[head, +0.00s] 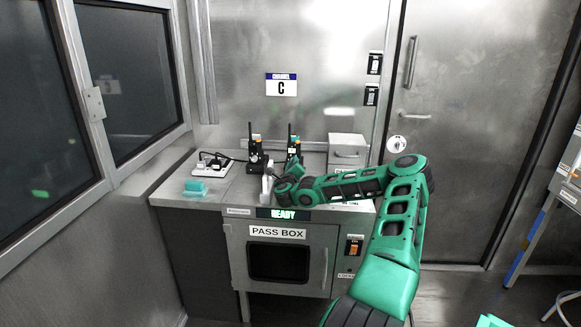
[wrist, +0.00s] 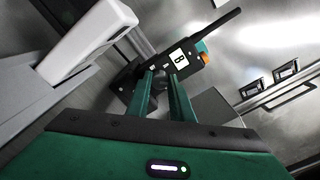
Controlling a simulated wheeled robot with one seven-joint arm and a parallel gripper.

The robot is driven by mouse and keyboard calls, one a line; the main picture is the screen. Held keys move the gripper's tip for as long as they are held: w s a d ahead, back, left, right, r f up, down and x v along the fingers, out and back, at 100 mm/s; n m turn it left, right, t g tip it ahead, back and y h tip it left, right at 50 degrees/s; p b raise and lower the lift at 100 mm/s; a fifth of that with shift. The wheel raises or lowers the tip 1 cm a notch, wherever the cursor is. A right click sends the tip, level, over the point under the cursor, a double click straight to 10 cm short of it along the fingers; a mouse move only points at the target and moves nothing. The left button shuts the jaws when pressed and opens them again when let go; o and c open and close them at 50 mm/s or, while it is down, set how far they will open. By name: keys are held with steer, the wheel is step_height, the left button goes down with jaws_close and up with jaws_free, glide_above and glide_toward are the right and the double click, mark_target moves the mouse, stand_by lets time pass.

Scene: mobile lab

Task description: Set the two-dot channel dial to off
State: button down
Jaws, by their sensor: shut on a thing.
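Two black radios stand upright in dark bases on the counter, a left one (head: 256,158) and a right one (head: 292,146). In the wrist view, a radio with a white label "B" (wrist: 179,60) has a long antenna and orange and teal parts on top. I cannot make out a dial with two dots. My gripper (wrist: 160,78) is close in front of radio B's lower end. Its green fingers are shut on a small dark part there, mostly hidden between the tips.
A white upright object (head: 267,184) stands close to the left of my gripper; it also shows in the wrist view (wrist: 88,40). A grey box (head: 347,150) stands right of the radios. A white power strip (head: 212,163) and teal block (head: 195,187) lie left. The pass box (head: 278,234) is below.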

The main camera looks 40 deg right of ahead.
steer(key=c, duration=1.6)
jaws_free()
steer(key=shift+o, duration=0.2)
steer(key=shift+f, duration=0.1)
